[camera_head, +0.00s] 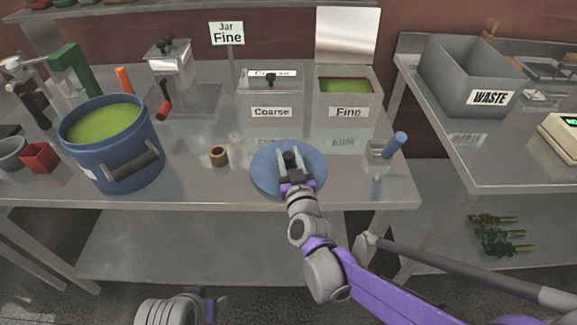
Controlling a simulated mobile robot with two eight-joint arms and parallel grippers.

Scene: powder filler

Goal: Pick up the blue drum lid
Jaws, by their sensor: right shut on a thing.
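The blue drum lid (262,178) is a round blue disc with a dark handle in its middle. It is level at the front of the metal table, and I cannot tell whether it touches the surface. My right gripper (291,160) is over the lid's middle, shut on its dark handle and partly hiding it. The blue drum (110,165) stands open to the left, full of green powder (104,122), with a dark handle on its side. My left gripper is not in view; only a part of my left arm shows at the bottom.
A brown ring (218,155) lies left of the lid, and a small cup and blue-handled tool (394,146) stand right. Behind are the Coarse bin (271,98) and open Fine bin (348,112). A grey WASTE bin (460,80) stands on the right table.

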